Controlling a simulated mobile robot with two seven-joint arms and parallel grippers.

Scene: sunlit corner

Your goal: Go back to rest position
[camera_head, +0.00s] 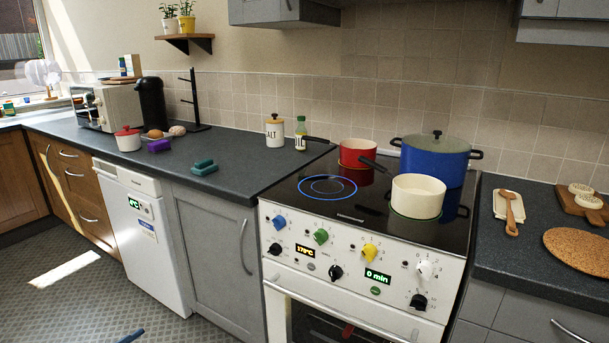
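Neither of my grippers can be made out in the head view. A small blue piece (131,336) shows at the bottom edge over the floor; I cannot tell what it is. The task names no object. The stove (350,270) stands ahead, with a red pot (357,152), a cream saucepan (417,197) and a large blue lidded pot (434,160) on its hob. A blue ring glows at the hob's front left, with no pot on it.
The left counter (235,160) bears teal (203,167) and purple (159,146) items, a white red-lidded pot (128,139), a salt jar (275,131) and a microwave (106,106). A wooden spoon (510,212) and cork mat (580,252) lie right. The floor (60,300) looks mostly clear.

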